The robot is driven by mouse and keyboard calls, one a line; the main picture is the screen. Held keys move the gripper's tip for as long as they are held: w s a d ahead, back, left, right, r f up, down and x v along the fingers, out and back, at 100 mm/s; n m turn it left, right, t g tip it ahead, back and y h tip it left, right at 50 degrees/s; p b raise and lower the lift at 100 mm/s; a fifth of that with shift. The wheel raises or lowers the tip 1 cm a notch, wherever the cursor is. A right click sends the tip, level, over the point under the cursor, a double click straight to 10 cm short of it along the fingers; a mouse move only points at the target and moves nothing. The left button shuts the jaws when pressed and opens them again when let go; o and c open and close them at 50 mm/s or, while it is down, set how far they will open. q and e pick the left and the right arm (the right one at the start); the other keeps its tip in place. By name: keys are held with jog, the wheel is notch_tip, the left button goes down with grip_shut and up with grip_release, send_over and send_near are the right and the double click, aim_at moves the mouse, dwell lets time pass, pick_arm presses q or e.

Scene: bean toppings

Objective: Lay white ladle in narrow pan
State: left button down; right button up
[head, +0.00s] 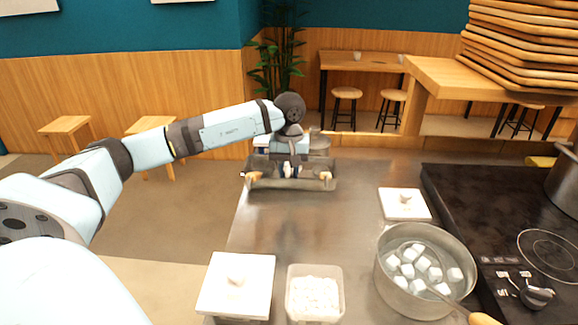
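My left arm reaches in from the left, and my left gripper (291,170) points down at a narrow dark pan (290,186) at the far end of the metal counter. Small wooden parts show at the pan's two ends. The fingers are small and overlap the pan's inside, so I cannot tell whether they are open or shut or hold anything. No ladle can be made out clearly there. My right gripper is not in view.
The pot holds several white cubes (407,270). A white lidded box (236,285) and an open white container (315,297) stand at the front; another lidded box (404,203) is near the black stove (470,215). The middle of the metal counter (310,225) is clear.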

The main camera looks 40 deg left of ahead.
aim_at(288, 167)
pick_arm(q)
jog(key=shift+f, duration=0.2)
jog(key=shift+c, duration=0.3)
grip_release()
jog(key=shift+r, duration=0.1)
dwell(0.7)
jog(key=shift+s+d+r+p, duration=1)
jog(key=shift+s+d+r, duration=0.3)
jog(key=shift+s, duration=0.2)
jog(key=shift+s+d+r+p, duration=0.4)
jog(key=shift+s+d+r, duration=0.25)
jog(key=shift+s+r, duration=0.2)
jog(key=shift+s+d+r+p, duration=0.4)
jog(key=shift+s+d+r, duration=0.3)
jog(key=shift+s, duration=0.1)
jog(key=shift+r, duration=0.1)
notch_tip(288, 167, up, 4)
jog(key=shift+f+p, duration=0.1)
jog(key=shift+p, duration=0.85)
